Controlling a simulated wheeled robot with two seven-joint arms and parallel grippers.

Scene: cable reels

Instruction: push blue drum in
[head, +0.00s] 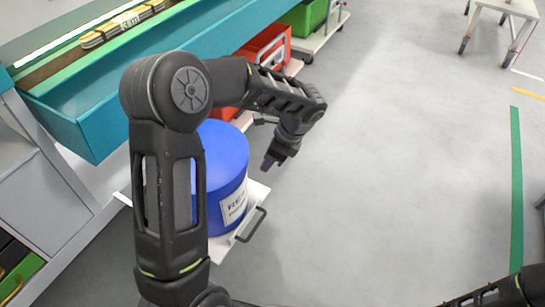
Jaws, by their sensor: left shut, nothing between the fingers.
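The blue drum (225,165) stands upright on a low white platform (252,217) with a dark handle, beside the teal bench. A white label (234,203) shows on its side. My left arm crosses in front of the drum and hides its left part. My left gripper (269,164) is shut and empty, pointing down just right of the drum's upper edge. I cannot tell whether it touches the drum. Part of my right arm shows at the bottom right corner; its gripper is out of view.
The teal bench (85,137) runs along the upper left, with a red crate (265,48) and a green crate (305,17) on low platforms along it. A white table (507,6) on casters stands at the top right.

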